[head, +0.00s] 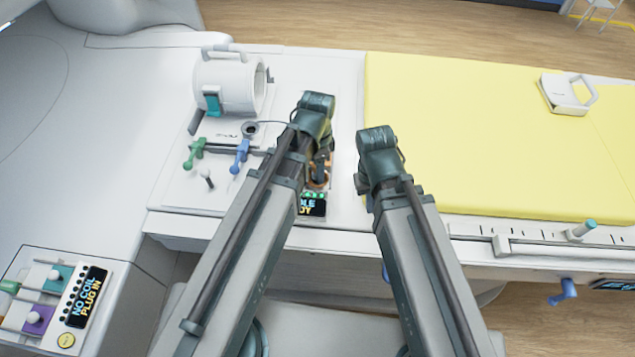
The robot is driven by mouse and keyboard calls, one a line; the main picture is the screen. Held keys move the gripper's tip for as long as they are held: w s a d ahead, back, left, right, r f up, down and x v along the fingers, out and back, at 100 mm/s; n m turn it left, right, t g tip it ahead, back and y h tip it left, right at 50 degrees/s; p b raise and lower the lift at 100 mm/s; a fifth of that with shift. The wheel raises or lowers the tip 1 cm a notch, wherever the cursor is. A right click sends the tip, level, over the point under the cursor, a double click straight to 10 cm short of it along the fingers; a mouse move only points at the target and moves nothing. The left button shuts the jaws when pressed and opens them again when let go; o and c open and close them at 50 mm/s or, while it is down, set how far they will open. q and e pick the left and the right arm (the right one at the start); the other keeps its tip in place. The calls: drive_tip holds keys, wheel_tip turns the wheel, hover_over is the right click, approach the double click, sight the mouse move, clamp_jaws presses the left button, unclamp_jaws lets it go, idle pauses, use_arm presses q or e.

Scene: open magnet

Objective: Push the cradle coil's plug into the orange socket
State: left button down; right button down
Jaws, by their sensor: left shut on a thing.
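The cradle coil (222,88), a white cylinder with a top handle and a teal patch, sits at the back left of the white table. A thin grey cable (270,122) runs from near its base to behind my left wrist. My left gripper (321,166) points down beside the orange socket (318,184), of which only a part shows. It is shut on the plug, which is mostly hidden by the wrist and arm. I cannot tell whether the plug touches the socket. My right gripper (362,184) is at the yellow mat's left edge, its fingers mostly hidden behind its arm.
Green (195,152) and blue (239,154) levers stand in front of the coil. A small display (313,205) is by the socket. The yellow mat (460,130) is largely clear, with a white handled part (566,93). A control panel (52,300) reads "NO COIL PLUG IN".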

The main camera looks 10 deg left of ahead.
use_arm(q)
drive_tip(key=shift+c, duration=1.8)
unclamp_jaws()
drive_tip(key=shift+w+r, duration=0.1)
drive_tip(key=shift+r+p, duration=0.7)
drive_tip(key=shift+p, duration=0.05)
wheel_tip(320, 180, up, 12)
drive_tip(key=p, duration=1.2)
drive_tip(key=shift+r, duration=0.2)
use_arm(e)
wheel_tip(320, 180, up, 14)
drive_tip(key=shift+f, duration=0.1)
